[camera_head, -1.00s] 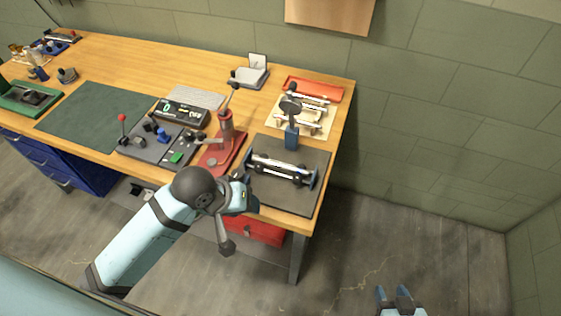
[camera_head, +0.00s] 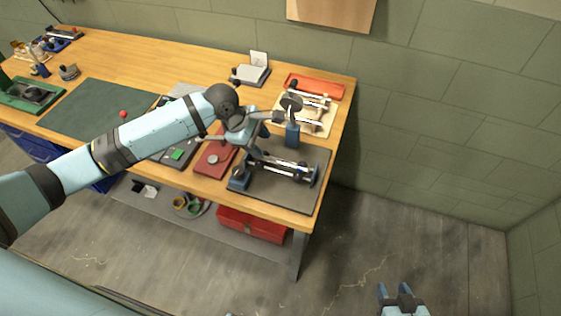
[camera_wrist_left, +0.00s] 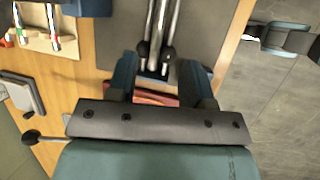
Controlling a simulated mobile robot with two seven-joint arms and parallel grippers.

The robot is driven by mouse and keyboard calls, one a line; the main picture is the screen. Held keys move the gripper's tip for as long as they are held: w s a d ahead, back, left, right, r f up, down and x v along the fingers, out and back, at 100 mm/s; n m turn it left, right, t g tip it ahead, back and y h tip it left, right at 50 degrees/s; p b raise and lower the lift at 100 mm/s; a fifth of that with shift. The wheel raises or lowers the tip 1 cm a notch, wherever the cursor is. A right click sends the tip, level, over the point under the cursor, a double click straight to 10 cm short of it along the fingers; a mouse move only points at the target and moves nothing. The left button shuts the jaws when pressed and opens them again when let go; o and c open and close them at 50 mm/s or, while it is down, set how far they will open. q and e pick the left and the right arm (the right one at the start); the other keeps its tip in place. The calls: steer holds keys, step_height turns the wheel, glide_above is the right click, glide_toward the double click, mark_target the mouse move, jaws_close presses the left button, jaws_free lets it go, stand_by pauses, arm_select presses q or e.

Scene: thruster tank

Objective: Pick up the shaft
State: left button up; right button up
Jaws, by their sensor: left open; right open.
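A shiny metal shaft (camera_head: 287,166) lies in a dark fixture with blue end blocks (camera_head: 239,179) on a dark mat (camera_head: 290,200) at the bench's right end. In the left wrist view the shaft (camera_wrist_left: 159,25) appears as bright metal running up beyond the fingers. My left gripper (camera_head: 254,148) is over the left end of the fixture, open and empty. In the left wrist view its blue fingers (camera_wrist_left: 158,68) are apart, one to each side of the rod's line; touching cannot be told. My right gripper (camera_head: 402,292) is open and empty, low over the floor.
A beige tray (camera_head: 325,127) with more metal rods and a red tray (camera_head: 333,90) lie behind the mat. A dark blue stand (camera_head: 292,134) rises just behind the fixture. A red-based press (camera_head: 212,160) stands left of it.

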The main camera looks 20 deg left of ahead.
mark_target(276, 160)
arm_select(q)
steer(key=x, duration=0.9)
steer(key=shift+p, duration=0.4)
jaws_close()
